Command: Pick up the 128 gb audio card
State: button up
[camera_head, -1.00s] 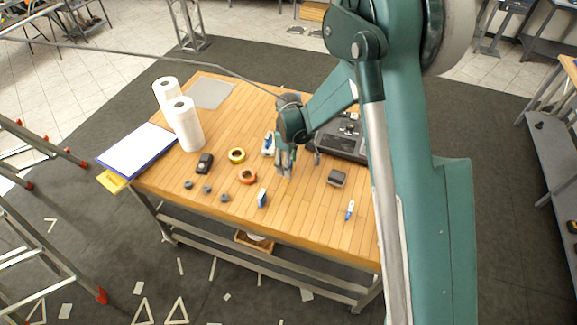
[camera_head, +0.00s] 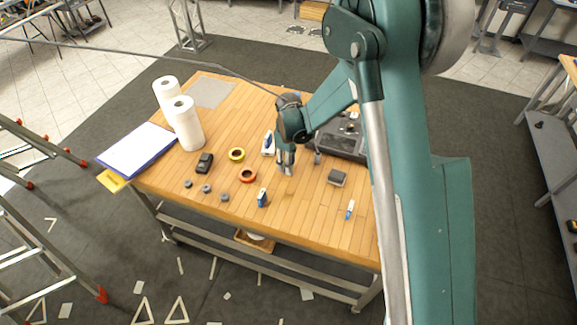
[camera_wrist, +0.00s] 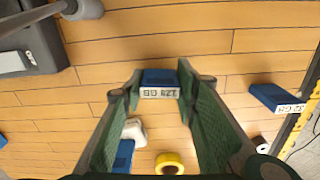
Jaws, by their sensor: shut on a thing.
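The 128 gb audio card (camera_wrist: 160,78) is a small blue block with a white label, printed upside down in the wrist view. It sits between the fingertips of my gripper (camera_wrist: 159,88), which is shut on it with one green pad on each side. In the head view my gripper (camera_head: 286,168) is low over the middle of the wooden table (camera_head: 225,225), and its fingers hide the card. I cannot tell whether the card touches the tabletop.
Another blue card (camera_wrist: 276,97), marked 32 GB, lies to the right in the wrist view. A blue-and-white item (camera_head: 267,146), a yellow tape roll (camera_head: 237,154) and an orange tape roll (camera_head: 248,175) lie nearby. A dark case (camera_head: 342,138) stands right of my gripper. Paper rolls (camera_head: 186,125) stand left.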

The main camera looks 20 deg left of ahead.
jog(key=shift+r, duration=0.1)
jog(key=shift+r+b, duration=0.75)
jog(key=shift+r, duration=4.2)
